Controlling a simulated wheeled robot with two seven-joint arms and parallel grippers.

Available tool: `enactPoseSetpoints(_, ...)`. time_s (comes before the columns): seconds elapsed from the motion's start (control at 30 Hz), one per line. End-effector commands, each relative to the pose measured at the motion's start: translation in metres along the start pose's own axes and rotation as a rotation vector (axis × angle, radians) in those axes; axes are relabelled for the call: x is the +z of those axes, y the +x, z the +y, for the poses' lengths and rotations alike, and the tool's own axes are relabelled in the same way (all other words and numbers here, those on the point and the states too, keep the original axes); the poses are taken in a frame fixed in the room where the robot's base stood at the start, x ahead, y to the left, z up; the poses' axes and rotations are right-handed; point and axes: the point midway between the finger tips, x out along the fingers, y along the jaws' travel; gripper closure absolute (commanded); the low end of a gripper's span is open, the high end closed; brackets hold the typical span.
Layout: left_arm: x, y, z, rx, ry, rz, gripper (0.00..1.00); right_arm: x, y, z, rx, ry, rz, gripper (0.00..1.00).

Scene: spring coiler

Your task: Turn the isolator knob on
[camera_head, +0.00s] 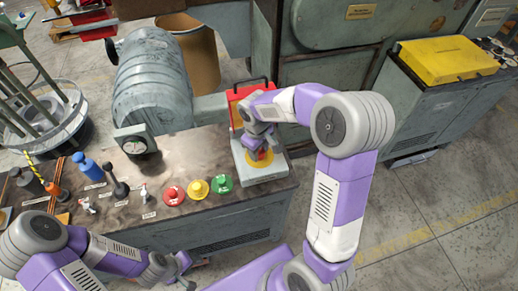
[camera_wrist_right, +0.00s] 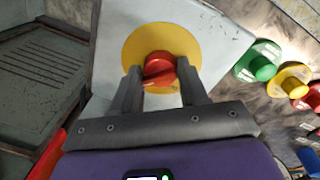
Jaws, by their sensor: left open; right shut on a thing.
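The isolator knob (camera_wrist_right: 159,68) is red and sits on a round yellow plate (camera_wrist_right: 150,38) on a pale grey box. My right gripper (camera_wrist_right: 161,80) has one finger on each side of the knob and is shut on it. In the head view the yellow plate (camera_head: 259,162) is on the box's top at the right end of the bench, and my right gripper (camera_head: 258,146) covers most of the knob. My left gripper (camera_head: 184,271) is open and empty, low in the head view, in front of the bench and away from the knob.
Red (camera_head: 173,195), yellow (camera_head: 198,189) and green (camera_head: 222,184) push buttons stand left of the isolator box. A red panel with a handle (camera_head: 235,98) rises behind the box.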

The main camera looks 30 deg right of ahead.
Motion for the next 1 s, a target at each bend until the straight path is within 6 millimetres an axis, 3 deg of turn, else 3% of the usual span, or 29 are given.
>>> enactPoseSetpoints(0.53,0.0,0.0,0.0,0.0,0.0,0.0,0.57,0.0015,0.002,-0.0027,-0.006,0.024,-0.009,0.87)
enactPoseSetpoints(0.57,0.0,0.0,0.0,0.0,0.0,0.0,0.57,0.0015,0.002,-0.0028,-0.006,0.023,-0.009,0.54)
enactPoseSetpoints(0.7,0.0,0.0,0.0,0.0,0.0,0.0,0.57,0.001,0.0015,-0.0022,-0.005,0.023,-0.007,0.33)
enactPoseSetpoints(1.0,0.0001,-0.0009,0.0004,0.0,0.0,0.0,0.57,0.0001,-0.0016,-0.0009,-0.002,0.022,-0.003,0.33)
